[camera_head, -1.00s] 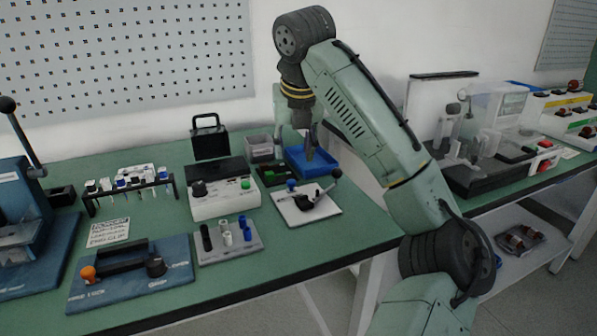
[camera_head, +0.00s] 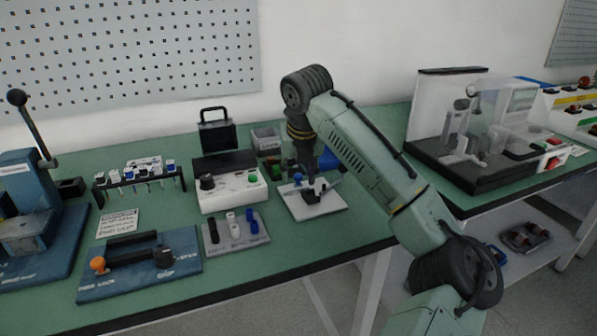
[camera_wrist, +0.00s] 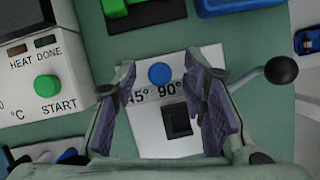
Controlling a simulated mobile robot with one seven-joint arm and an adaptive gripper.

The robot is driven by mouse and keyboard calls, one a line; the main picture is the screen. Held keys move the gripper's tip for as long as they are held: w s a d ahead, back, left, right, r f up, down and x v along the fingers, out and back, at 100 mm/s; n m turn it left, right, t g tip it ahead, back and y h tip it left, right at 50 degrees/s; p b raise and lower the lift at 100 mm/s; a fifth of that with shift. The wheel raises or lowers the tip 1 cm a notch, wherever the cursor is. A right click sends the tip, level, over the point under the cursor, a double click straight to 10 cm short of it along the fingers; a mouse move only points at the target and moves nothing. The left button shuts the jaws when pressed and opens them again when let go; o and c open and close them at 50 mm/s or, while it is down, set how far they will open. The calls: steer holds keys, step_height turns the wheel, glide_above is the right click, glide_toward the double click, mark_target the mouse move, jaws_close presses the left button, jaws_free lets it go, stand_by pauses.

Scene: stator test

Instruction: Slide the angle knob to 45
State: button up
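The angle knob appears to be the round blue knob (camera_wrist: 160,73) on a white plate (camera_wrist: 150,140) marked "45°" and "90°". In the wrist view it sits just above the gap between the two marks, closer to "90°". A black square block (camera_wrist: 178,121) stands below the marks. My gripper (camera_wrist: 163,100) is open, with its purple-padded fingers left and right of the knob and block. The left finger partly covers "45°". In the head view my gripper (camera_head: 309,181) is low over the plate (camera_head: 330,204) and hides part of it.
A lever with a black ball (camera_wrist: 281,70) extends beyond my right finger. A white heater box (camera_wrist: 45,75) with a green START button is close on the left. A blue tray (camera_wrist: 235,4) lies beyond the plate.

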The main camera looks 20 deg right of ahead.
steer(key=shift+c, duration=0.4)
jaws_close()
stand_by(0.4)
